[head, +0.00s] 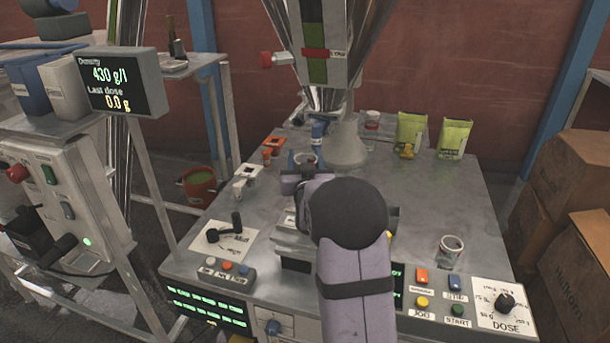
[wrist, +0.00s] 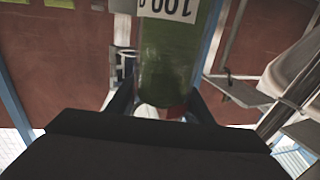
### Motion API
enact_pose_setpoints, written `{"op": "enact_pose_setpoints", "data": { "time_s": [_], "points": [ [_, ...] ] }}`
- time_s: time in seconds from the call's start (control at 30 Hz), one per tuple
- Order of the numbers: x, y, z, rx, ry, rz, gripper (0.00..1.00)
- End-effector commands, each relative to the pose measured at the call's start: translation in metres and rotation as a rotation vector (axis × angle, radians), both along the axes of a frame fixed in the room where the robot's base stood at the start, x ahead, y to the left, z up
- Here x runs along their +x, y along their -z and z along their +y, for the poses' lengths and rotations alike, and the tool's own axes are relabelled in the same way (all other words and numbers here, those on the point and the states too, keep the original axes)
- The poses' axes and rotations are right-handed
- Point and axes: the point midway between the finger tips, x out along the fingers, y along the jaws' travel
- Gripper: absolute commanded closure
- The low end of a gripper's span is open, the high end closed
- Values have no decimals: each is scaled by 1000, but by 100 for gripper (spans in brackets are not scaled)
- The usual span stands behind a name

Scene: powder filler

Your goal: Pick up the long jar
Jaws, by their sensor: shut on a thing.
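In the wrist view, my gripper (wrist: 161,108) has its dark fingers on either side of a long jar (wrist: 168,62) and is shut on it. The jar looks like clear glass with green contents, and a white label reading 100 g (wrist: 171,9) appears upside down at the top of the view. In the head view, my gripper is mostly hidden behind my rounded wrist, over the middle of the metal table (head: 420,205). The held jar cannot be made out there.
A short open jar (head: 450,249) stands at the table's right. Two green bags (head: 410,132) stand at the back. The filler's hopper and spout (head: 346,142) rise behind my arm. Control buttons (head: 437,291) line the front edge. A display (head: 121,82) hangs at left.

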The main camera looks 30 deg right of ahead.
Motion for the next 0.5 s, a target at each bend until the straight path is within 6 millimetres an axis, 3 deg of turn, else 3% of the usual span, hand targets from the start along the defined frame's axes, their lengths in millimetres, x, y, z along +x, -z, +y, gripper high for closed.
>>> {"op": "enact_pose_setpoints", "data": {
  "time_s": [0.03, 0.1, 0.5],
  "points": [
    [0, -20, 0, -3, 0, -9, 84],
    [0, -40, 0, -3, 1, -10, 84],
    [0, -134, 0, -2, 0, -6, 84]
  ]
}}
